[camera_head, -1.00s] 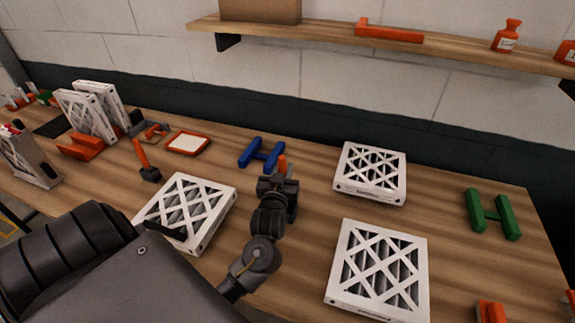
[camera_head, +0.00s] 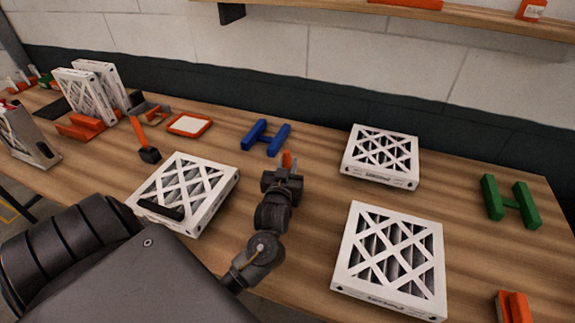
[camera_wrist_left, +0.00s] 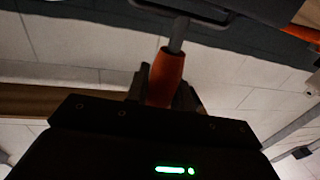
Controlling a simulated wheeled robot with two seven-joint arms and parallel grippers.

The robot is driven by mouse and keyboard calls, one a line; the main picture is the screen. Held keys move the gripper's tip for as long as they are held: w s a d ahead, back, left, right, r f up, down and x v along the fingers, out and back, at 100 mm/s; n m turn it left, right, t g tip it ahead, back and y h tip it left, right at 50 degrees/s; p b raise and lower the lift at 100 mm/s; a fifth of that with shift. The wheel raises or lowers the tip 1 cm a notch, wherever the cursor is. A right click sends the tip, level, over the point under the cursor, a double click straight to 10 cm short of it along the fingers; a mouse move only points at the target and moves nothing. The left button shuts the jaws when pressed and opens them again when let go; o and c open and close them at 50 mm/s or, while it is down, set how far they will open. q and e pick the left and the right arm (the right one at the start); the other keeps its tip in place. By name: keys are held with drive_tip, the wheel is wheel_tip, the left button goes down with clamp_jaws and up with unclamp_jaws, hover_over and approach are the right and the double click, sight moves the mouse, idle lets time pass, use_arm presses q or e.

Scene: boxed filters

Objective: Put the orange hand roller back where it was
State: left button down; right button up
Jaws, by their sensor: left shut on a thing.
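The orange hand roller shows as a small orange tip (camera_head: 287,160) at the end of my left gripper (camera_head: 285,170). The gripper is shut on it, over the table between the left filter and the two right-hand filters. In the left wrist view the orange handle (camera_wrist_left: 167,78) stands between the fingers (camera_wrist_left: 165,95), with a grey rod running up to a dark part at the top edge. The roller's head is hidden in the head view. My right gripper is not in view.
White boxed filters lie flat at the left (camera_head: 200,172), back right (camera_head: 381,155) and front right (camera_head: 392,258). A dark bar (camera_head: 160,209) lies on the left one.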

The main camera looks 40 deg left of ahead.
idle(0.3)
use_arm(q)
drive_tip(key=shift+f+b, duration=0.35)
drive_tip(key=shift+f, duration=0.25)
drive_tip(key=c, duration=1.1)
unclamp_jaws()
drive_tip(key=b+v, duration=0.2)
drive_tip(key=v, duration=0.9)
drive_tip(key=shift+w, duration=0.1)
